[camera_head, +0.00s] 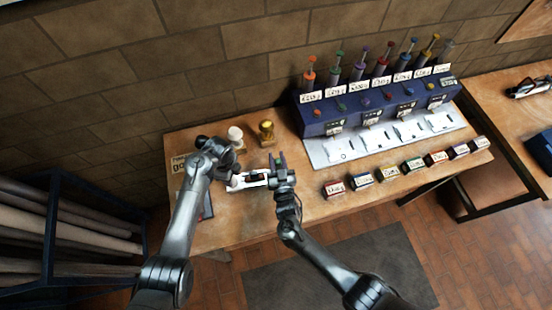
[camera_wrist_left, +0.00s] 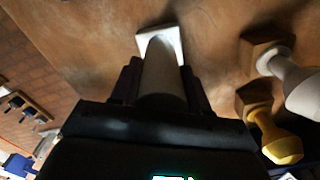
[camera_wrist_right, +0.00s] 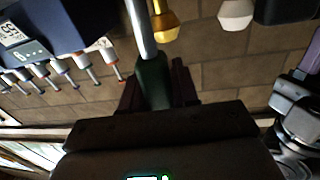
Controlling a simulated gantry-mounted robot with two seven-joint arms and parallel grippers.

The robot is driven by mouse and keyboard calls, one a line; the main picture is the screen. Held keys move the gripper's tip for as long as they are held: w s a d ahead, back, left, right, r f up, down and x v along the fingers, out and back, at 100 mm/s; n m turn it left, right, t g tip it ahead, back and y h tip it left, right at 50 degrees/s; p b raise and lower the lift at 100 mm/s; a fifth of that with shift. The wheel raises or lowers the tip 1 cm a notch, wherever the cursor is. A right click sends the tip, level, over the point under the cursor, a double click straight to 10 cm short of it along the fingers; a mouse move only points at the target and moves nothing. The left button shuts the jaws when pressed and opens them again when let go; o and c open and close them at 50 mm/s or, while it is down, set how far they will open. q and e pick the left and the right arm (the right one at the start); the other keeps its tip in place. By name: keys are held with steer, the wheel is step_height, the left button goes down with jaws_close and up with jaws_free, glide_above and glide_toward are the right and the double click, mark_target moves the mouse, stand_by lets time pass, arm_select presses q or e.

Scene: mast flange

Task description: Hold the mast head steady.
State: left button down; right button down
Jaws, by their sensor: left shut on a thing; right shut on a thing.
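My left gripper (camera_head: 235,180) is over the left part of the bench. In the left wrist view its fingers are shut on a grey cylinder (camera_wrist_left: 163,82), with a white square piece (camera_wrist_left: 160,40) at its far end. I take this to be the mast head; in the head view the gripper partly hides it. My right gripper (camera_head: 281,172) is to the right of the left one, shut on a dark green handle (camera_wrist_right: 152,82). A bright metal shaft (camera_wrist_right: 141,25) runs out from that handle. A white strip with dark parts (camera_head: 254,179) lies between the grippers.
A yellow-gold knob-shaped piece (camera_head: 267,132) and a white-topped one (camera_head: 236,137) stand behind the grippers. A dark blue rack (camera_head: 350,115) with several coloured tools is to the right. Several small labelled boxes (camera_head: 388,173) line the bench front.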

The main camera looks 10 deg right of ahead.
steer(key=shift+s+d+f+m, duration=0.1)
steer(key=shift+d+f+m, duration=0.7)
steer(key=shift+d+m, duration=0.85)
steer(key=shift+w+d+f+m, duration=0.1)
steer(key=shift+d+f+m, duration=0.85)
steer(key=shift+m, duration=1.25)
steer(key=shift+s+d+f+m, duration=0.1)
steer(key=shift+d+f+m, duration=0.6)
steer(key=shift+d+m, duration=0.95)
steer(key=shift+a+f+m, duration=0.1)
steer(key=shift+a+m, duration=0.15)
steer(key=shift+m, duration=0.05)
steer(key=c, duration=0.9)
jaws_free()
steer(key=s, duration=1.2)
steer(key=shift+a, duration=0.1)
